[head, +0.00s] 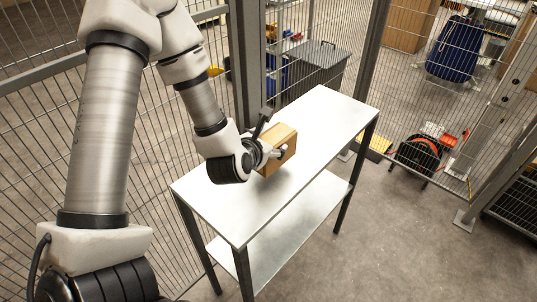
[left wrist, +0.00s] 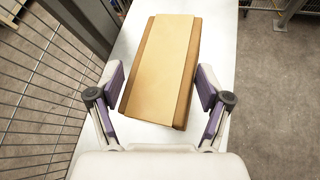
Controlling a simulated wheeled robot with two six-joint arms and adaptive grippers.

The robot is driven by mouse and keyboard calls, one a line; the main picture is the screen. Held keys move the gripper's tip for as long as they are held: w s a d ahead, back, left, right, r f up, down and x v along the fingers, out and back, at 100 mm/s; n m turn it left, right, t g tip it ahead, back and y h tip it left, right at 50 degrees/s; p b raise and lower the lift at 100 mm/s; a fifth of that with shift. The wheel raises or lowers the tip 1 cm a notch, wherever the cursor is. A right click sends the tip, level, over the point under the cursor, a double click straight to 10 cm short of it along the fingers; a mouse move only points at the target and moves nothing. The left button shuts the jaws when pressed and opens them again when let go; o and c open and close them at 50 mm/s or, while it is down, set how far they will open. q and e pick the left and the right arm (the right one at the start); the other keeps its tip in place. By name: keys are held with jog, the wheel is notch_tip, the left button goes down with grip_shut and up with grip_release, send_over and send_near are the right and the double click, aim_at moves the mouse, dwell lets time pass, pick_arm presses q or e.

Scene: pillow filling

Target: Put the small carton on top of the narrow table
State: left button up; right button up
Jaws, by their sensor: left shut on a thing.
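The small carton (head: 279,137) is a brown cardboard box over the middle of the narrow table (head: 322,118), which has a white top, dark legs and a lower shelf. My left gripper (head: 271,153) comes in from the left and is shut on the carton. In the left wrist view the carton (left wrist: 160,65) lies between the two purple-padded fingers (left wrist: 160,95), with the white table top (left wrist: 217,40) beneath it. I cannot tell whether the carton's underside touches the top. My right gripper is out of view.
Wire mesh fencing (head: 165,135) with a dark post (head: 246,60) stands close along the table's left and back sides. A grey bin (head: 318,68) stands behind the mesh. The table top is clear around the carton, and the floor (head: 400,240) at the right is open.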

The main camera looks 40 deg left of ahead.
aim_at(269, 129)
pick_arm(q)
jog(key=shift+w+a+r+p, duration=0.3)
jog(key=shift+w+a+p, duration=0.25)
jog(key=shift+p, duration=0.35)
jog(key=w+a, duration=0.1)
jog(key=w+a+p, duration=0.1)
jog(key=shift+w+f, duration=0.3)
jog(key=shift+w, duration=0.05)
jog(key=f, duration=0.1)
jog(key=f+p, duration=0.1)
jog(key=f, duration=0.1)
jog(key=shift+w+f, duration=0.3)
jog(key=shift+f, duration=0.05)
jog(key=shift+a+f, duration=0.1)
jog(key=shift+f, duration=0.2)
jog(key=o, duration=1.3)
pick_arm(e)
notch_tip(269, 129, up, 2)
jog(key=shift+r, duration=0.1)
pick_arm(q)
jog(key=shift+o, duration=0.2)
